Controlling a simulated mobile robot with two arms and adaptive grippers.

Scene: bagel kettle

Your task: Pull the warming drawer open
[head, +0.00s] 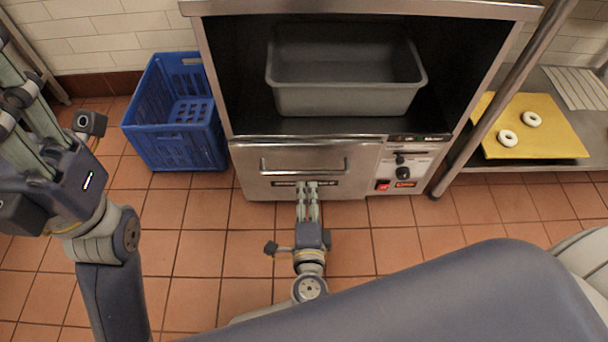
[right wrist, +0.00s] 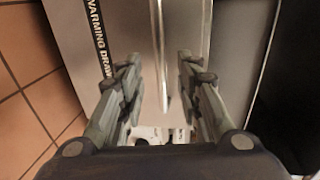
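The warming drawer (head: 258,184) is a steel front low in the steel cabinet and looks shut. Its lettered face also shows in the right wrist view (right wrist: 75,15). A horizontal bar handle (head: 305,170) crosses it. My right gripper (head: 307,184) is at the drawer front, just below the middle of the handle. In the right wrist view its fingers (right wrist: 160,75) are apart, with the handle bar (right wrist: 158,45) running between them, apparently not gripped. My left gripper (head: 22,95) is raised at the left edge, its fingers apart and empty, away from the drawer.
A grey tub (head: 345,98) sits in the open bay above the drawer. A control panel (head: 405,166) is right of the drawer. A blue crate (head: 180,150) stands left on the tiled floor. Two bagels (head: 508,138) lie on a yellow board (head: 555,143) at right.

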